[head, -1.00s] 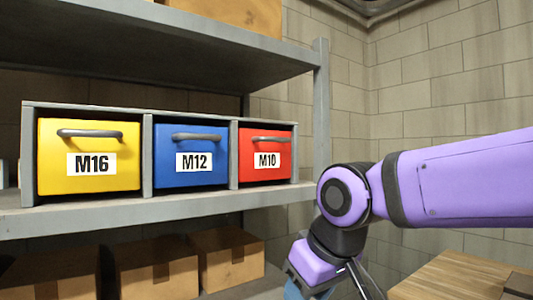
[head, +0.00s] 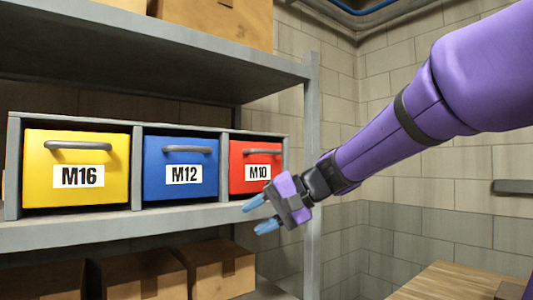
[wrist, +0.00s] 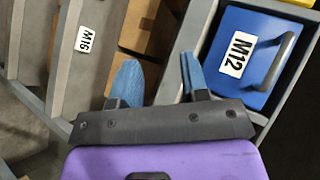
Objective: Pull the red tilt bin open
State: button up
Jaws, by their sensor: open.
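The red tilt bin (head: 237,172) sits shut at the right end of the grey three-bin rack in the head view. It has a dark grey bar handle (head: 262,151) near its top and a white M10 label. My gripper (head: 259,214) is open and empty, in front of and below the red bin, its blue fingers pointing left. It overlaps the bin's lower right corner in the picture, and no contact shows. The blue fingers also show apart in the wrist view (wrist: 158,78). I do not see the red bin in the wrist view.
The blue M12 bin (head: 153,183) and yellow M16 bin (head: 36,175) stand shut to the left. The blue bin also shows in the wrist view (wrist: 227,88). A shelf post (head: 312,120) rises right of the rack. Cardboard boxes (head: 222,262) sit below; a wooden surface (head: 440,284) lies lower right.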

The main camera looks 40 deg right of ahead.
jog(key=w+d+r+m+t, duration=0.2)
jog(key=w+d+r+t, duration=0.25)
jog(key=d, duration=0.25)
jog(key=m+t, duration=0.3)
jog(key=t, duration=0.2)
send_near(270, 152)
jog(key=shift+h, duration=0.3)
jog(key=x, duration=1.1)
jog(key=shift+s+r, duration=0.1)
jog(key=shift+c, duration=0.2)
grip_shut()
